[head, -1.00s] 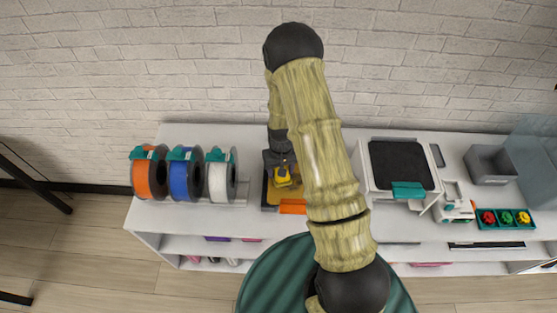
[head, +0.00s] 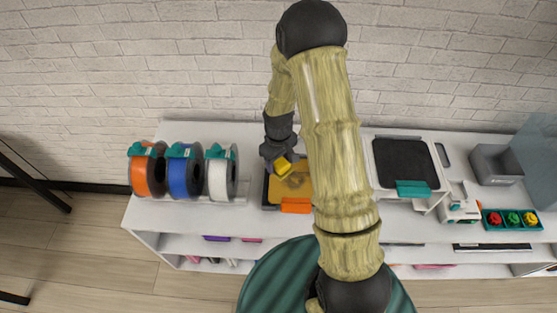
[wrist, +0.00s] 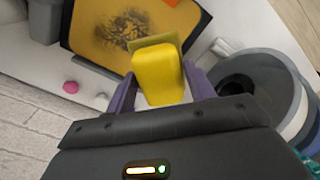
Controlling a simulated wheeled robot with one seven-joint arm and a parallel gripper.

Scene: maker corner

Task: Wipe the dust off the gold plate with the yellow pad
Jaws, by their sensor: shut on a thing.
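The gold plate (head: 292,188) lies in a dark frame on the white bench top, with an orange piece at its front edge. In the wrist view the plate (wrist: 98,22) carries a dark, speckled dust patch (wrist: 126,30) near its middle. My gripper (head: 278,158) is over the plate's back left part, tilted. It is shut on the yellow pad (head: 283,168). In the wrist view the yellow pad (wrist: 158,78) sits between my two purple fingers, with a flat olive face at its far end. The pad looks raised off the plate, but the gap is hard to judge.
Orange, blue and white spools (head: 218,176) stand left of the plate. A machine with a dark bed (head: 402,163) stands right, beyond my arm. A grey bin (head: 495,163) and a teal tray (head: 510,227) are farther right. The brick wall is close behind.

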